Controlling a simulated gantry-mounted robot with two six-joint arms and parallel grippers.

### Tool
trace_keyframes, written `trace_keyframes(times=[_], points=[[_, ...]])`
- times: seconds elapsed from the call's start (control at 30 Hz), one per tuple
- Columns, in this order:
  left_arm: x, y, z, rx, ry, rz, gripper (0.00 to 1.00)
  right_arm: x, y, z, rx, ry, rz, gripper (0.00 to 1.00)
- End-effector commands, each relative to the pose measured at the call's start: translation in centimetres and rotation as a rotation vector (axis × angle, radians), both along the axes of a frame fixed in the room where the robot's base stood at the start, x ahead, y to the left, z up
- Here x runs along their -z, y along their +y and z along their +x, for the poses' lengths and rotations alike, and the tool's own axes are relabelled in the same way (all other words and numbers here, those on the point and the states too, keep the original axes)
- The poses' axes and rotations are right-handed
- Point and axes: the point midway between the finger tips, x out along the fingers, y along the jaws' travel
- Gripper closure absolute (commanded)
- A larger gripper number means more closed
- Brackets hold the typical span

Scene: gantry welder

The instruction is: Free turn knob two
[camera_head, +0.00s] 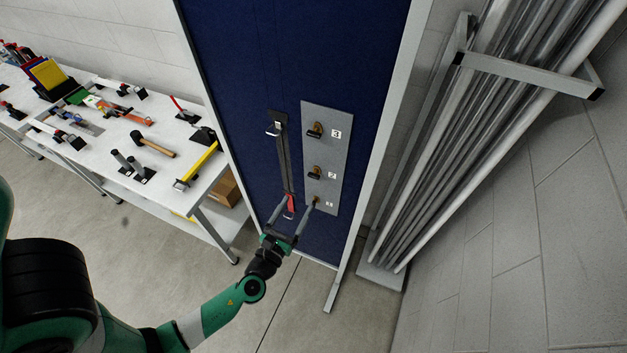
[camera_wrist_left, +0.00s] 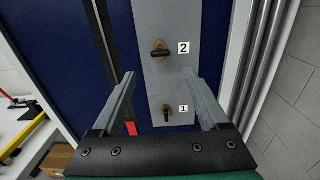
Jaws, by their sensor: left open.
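Knob two (camera_head: 315,172) is a dark handle on a brass-coloured base, mounted on a grey plate (camera_head: 323,120) beside the label "2". In the left wrist view, knob two (camera_wrist_left: 160,52) shows just beyond the fingertips, with its handle lying roughly sideways. My left gripper (camera_head: 297,204) is open and empty, below knob two in the head view. In the left wrist view its fingers (camera_wrist_left: 159,74) spread to either side of the plate's middle. I cannot tell the exact gap to the board. My right gripper is in neither view.
Knob three (camera_head: 315,130) sits above, and knob one (camera_wrist_left: 167,110) sits below, between the fingers in the wrist view. A dark strap with a red end (camera_head: 290,203) hangs left of the plate. Metal pipes (camera_head: 480,130) stand right; a tool table (camera_head: 110,165) is left.

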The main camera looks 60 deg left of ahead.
Motion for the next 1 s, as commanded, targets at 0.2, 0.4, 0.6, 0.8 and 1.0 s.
trace_keyframes(times=[0.2,0.4,0.6,0.8,1.0], points=[[-0.2,2.8,3.1,-0.005,-0.004,0.001,0.22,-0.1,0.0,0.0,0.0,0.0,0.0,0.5],[-0.2,5.7,6.4,-0.002,-0.005,0.0,0.22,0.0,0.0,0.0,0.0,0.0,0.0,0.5],[-0.1,7.1,8.1,0.0,-0.003,0.0,0.22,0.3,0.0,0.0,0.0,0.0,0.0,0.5],[-0.1,7.3,8.3,0.001,-0.002,-0.001,0.22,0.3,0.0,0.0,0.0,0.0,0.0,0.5],[-0.1,7.3,8.2,0.001,-0.003,0.0,0.44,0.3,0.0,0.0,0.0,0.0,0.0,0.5]])
